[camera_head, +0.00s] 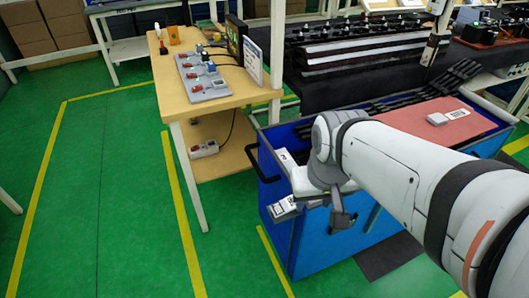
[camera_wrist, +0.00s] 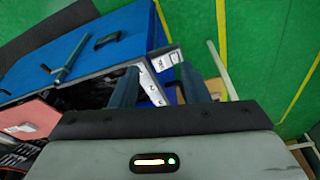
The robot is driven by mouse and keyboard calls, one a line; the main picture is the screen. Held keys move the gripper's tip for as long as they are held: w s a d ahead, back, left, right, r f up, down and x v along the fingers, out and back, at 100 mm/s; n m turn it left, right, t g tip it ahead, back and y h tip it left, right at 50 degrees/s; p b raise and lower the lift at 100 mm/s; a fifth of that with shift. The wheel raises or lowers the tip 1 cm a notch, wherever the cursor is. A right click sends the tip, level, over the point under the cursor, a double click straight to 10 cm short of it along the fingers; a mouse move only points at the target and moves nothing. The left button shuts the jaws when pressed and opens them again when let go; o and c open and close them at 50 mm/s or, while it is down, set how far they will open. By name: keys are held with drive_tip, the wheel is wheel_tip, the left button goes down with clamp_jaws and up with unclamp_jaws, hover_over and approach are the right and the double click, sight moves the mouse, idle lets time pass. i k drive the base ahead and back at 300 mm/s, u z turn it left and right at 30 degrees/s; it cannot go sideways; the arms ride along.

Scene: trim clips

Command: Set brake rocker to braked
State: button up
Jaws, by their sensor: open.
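The blue cart (camera_head: 310,250) stands below my arm. Two pale labelled pieces are at its near left corner: an upper one (camera_head: 285,160) and a lower, tilted one (camera_head: 284,208). I cannot tell for sure which part is the brake rocker, or its position. My gripper (camera_head: 341,216) is beside the cart's near side in the head view, partly hidden by my wrist. In the wrist view my gripper (camera_wrist: 158,88) is open, with two dark fingers apart and nothing held. A labelled pale piece (camera_wrist: 151,87) shows between the fingers; contact cannot be told.
A black handle (camera_head: 258,163) sticks out from the cart's left end. A red mat (camera_head: 400,122) lies on top. A wooden table (camera_head: 168,88) with a switch panel (camera_head: 203,84) stands left of it. Green floor (camera_head: 120,200) with yellow lines is clear at left.

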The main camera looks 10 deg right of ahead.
sight(285, 205)
drive_tip(key=u, duration=1.4)
drive_tip(key=k, duration=1.05)
drive_tip(key=z, duration=0.8)
drive_tip(key=i, duration=1)
drive_tip(key=z, duration=0.05)
